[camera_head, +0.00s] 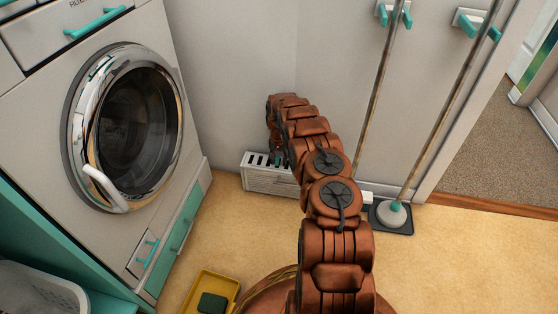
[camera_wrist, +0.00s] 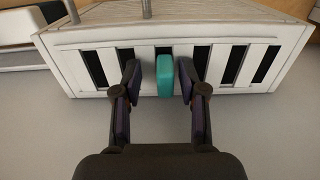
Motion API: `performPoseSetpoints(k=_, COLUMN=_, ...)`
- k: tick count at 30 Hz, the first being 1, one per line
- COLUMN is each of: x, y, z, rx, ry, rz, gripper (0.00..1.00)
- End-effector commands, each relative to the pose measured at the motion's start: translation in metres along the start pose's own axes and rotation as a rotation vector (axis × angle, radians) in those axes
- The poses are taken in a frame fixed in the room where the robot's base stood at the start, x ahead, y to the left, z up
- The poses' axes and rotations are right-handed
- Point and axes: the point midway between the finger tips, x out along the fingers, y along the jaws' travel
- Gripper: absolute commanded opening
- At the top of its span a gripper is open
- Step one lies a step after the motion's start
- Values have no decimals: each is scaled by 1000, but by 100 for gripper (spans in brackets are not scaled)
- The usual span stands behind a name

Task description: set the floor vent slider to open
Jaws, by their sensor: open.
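The floor vent (camera_head: 268,182) is a low white box against the back wall, right of the washing machine, with dark slots in its top. In the wrist view the vent (camera_wrist: 72,72) spans the upper part, with a row of dark slots between white bars. Its teal slider (camera_wrist: 165,84) sits near the middle of the row. My gripper (camera_wrist: 160,78) is open, with one dark finger on each side of the slider and a small visible gap on both sides. In the head view my arm hides part of the vent, and the fingers are hard to make out.
The washing machine (camera_head: 55,95) stands at the left. A yellow tray (camera_head: 226,283) with a dark green item lies on the floor in front. Two poles stand at the right, one ending in a plunger-like head (camera_head: 394,214) on a dark mat. Open floor (camera_head: 470,260) lies at the right.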

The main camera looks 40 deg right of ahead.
Motion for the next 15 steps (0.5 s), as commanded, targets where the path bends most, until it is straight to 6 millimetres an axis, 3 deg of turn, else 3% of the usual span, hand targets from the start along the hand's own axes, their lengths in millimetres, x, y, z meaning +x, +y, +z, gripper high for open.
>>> performPoseSetpoints(k=8, x=-21, y=0, z=-1, rx=0, ry=2, rz=0, gripper=42)
performPoseSetpoints(k=15, x=-56, y=1, z=-1, rx=2, ry=2, rz=0, gripper=42)
